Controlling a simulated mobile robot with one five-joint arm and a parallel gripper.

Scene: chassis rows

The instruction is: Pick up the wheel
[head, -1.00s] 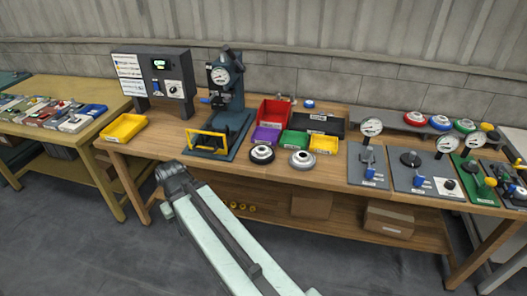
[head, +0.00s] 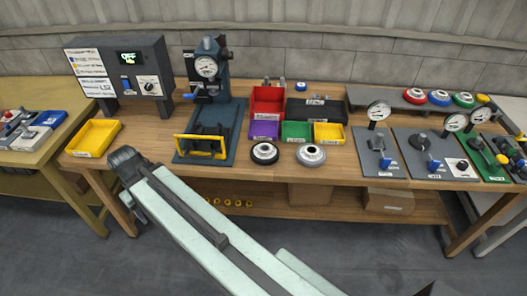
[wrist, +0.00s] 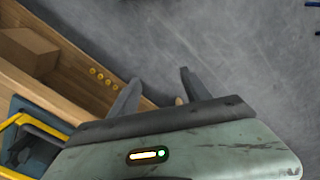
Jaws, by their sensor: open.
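Two small wheels lie flat, side by side, on the wooden workbench (head: 345,172). One is a wheel with a black rim and pale centre (head: 265,153). The other is a grey wheel (head: 310,156) just to its right. I cannot tell which one the task names. My gripper (wrist: 157,90) is open and empty in the wrist view, with its two dark fingers apart over the grey floor in front of the bench. No wheel shows in the wrist view. In the head view my arm crosses the lower middle, and I cannot make out the fingers.
Behind the wheels are red, purple, green and yellow bins (head: 328,134). A gauge press with a yellow guard (head: 200,146) stands left of them, gauge fixtures (head: 378,153) right. A cardboard box (wrist: 28,50) sits on the lower shelf. Bench top right of the grey wheel is clear.

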